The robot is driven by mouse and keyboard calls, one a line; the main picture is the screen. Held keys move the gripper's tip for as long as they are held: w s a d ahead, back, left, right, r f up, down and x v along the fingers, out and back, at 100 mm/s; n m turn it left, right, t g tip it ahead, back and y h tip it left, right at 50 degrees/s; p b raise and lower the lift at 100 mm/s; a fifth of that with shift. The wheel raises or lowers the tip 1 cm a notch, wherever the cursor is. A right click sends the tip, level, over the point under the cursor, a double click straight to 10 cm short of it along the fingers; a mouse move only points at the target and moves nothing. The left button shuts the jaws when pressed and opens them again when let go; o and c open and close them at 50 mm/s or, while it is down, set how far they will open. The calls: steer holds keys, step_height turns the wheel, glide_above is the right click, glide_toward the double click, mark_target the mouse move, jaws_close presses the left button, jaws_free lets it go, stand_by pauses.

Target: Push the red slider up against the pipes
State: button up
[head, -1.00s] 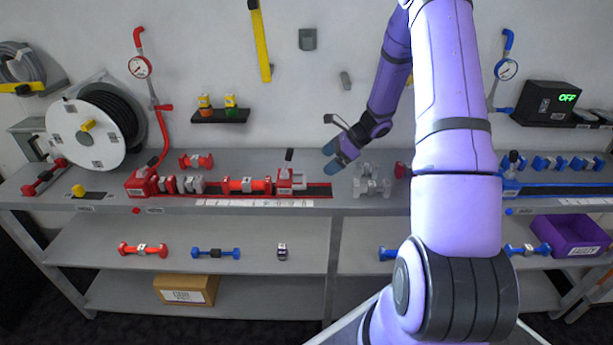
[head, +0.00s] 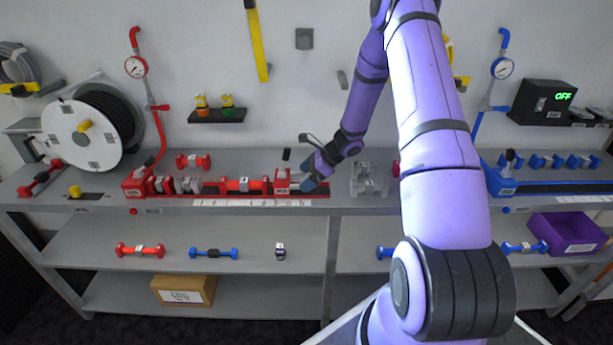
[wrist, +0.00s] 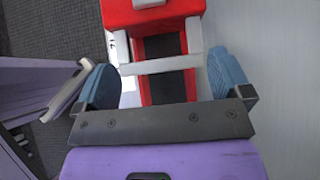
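The red slider (head: 282,181) sits on the red-edged rail of the bench top, at the right end of a row of pipe pieces. A red pipe piece (head: 240,185) lies just left of it; I cannot tell whether they touch. In the wrist view the slider's red block (wrist: 155,14) is at the top, with a pale grey frame on its near side. My gripper (wrist: 163,80) is open, its blue fingers spread on either side of that frame. In the head view my gripper (head: 311,182) is at the slider's right side. Finger contact is unclear.
A clear grey fitting (head: 369,180) stands on the bench right of my gripper. A short black post (head: 286,155) is behind the slider. Grey pipe pieces (head: 188,185) lie farther left, and a black hose reel (head: 95,130) stands at the far left.

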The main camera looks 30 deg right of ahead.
mark_target(288, 155)
steer(key=c, duration=0.8)
steer(key=w+a, duration=0.2)
steer(key=a, duration=0.1)
steer(key=w+a, duration=0.2)
steer(key=a, duration=0.1)
steer(key=w+a, duration=0.2)
steer(key=a, duration=0.1)
steer(key=shift+w+a, duration=0.3)
steer(key=shift+a, duration=0.1)
steer(key=shift+c, duration=0.2)
steer(key=shift+w+a+r, duration=0.15)
steer(key=shift+a, duration=0.1)
steer(key=o, duration=1)
steer(key=shift+a, duration=0.1)
steer(key=shift+w+a, duration=0.2)
steer(key=shift+w, duration=0.05)
steer(key=shift+s+d+r, duration=0.1)
steer(key=shift+s+d, duration=0.1)
steer(key=shift+d, duration=0.15)
steer(key=v, duration=1)
steer(key=shift+a, duration=0.15)
